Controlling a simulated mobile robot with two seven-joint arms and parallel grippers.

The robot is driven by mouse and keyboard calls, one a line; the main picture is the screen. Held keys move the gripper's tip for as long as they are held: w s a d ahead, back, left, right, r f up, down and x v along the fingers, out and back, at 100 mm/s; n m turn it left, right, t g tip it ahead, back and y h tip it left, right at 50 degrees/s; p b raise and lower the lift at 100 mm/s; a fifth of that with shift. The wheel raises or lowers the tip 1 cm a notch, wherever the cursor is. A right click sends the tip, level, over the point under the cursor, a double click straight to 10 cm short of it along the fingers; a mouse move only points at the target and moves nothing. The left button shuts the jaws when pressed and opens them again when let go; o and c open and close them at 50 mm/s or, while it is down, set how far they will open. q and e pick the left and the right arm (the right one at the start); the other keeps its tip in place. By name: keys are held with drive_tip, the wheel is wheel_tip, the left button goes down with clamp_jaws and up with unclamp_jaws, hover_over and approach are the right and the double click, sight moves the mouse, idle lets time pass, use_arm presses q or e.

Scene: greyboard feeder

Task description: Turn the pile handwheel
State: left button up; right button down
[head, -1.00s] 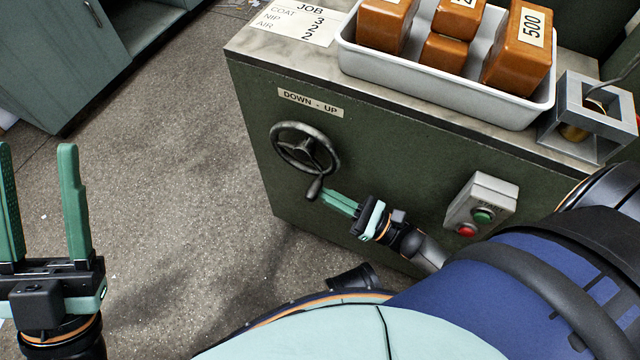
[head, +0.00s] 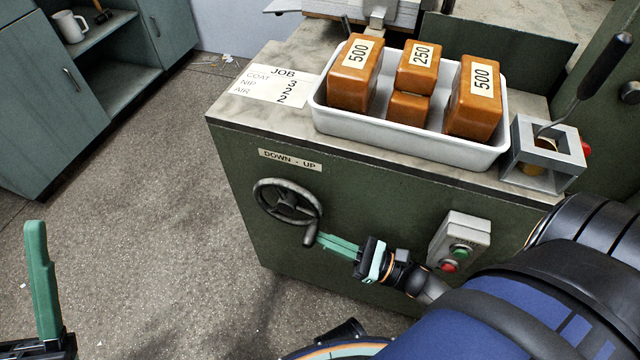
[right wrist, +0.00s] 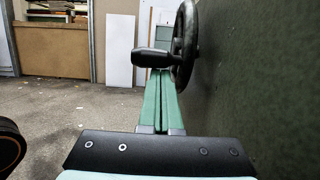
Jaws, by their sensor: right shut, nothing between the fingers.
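The pile handwheel (head: 287,200) is a dark metal wheel on the green machine's front, under a "DOWN - UP" label (head: 290,160). Its crank handle (head: 310,236) is at the wheel's lower right. In the right wrist view the wheel (right wrist: 187,45) is edge-on and the black handle (right wrist: 152,59) points left. My right gripper (head: 320,239) is shut and empty, its green fingertips right at the handle. In the wrist view the fingers (right wrist: 163,100) end behind or under the handle; I cannot tell if they touch. My left gripper (head: 42,280) is partly cut off at lower left, apart from everything.
A switch box (head: 460,241) with green and red buttons is on the machine front, near my right arm. A white tray (head: 410,145) of orange weights and a grey metal block (head: 543,155) stand on top. The floor (head: 150,200) left of the machine is clear.

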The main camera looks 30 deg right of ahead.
drive_tip(key=shift+r, duration=0.3)
drive_tip(key=shift+f, duration=0.15)
idle(0.5)
